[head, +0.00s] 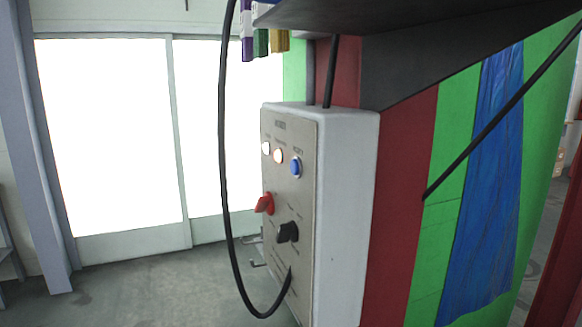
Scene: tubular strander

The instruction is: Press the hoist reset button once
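A grey control box (345,215) is mounted on a red and green machine side, in the middle of the head view. Its front panel faces left and is seen at a steep angle. Near the top of the panel are two pale round buttons or lamps, one (266,148) at the left and one (278,156) beside it. A blue round button (296,168) sits to their right. Below are a red switch (265,204) and a black rotary knob (288,232). The labels are too small to read, so I cannot tell which is the hoist reset. Neither gripper is in view.
A black cable (224,150) hangs in a loop before the panel and enters its lower part. A dark overhang (400,15) juts out above the box. Blue sheeting (485,190) hangs at the right. The grey floor (150,290) at left is clear, before bright glazed doors (110,140).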

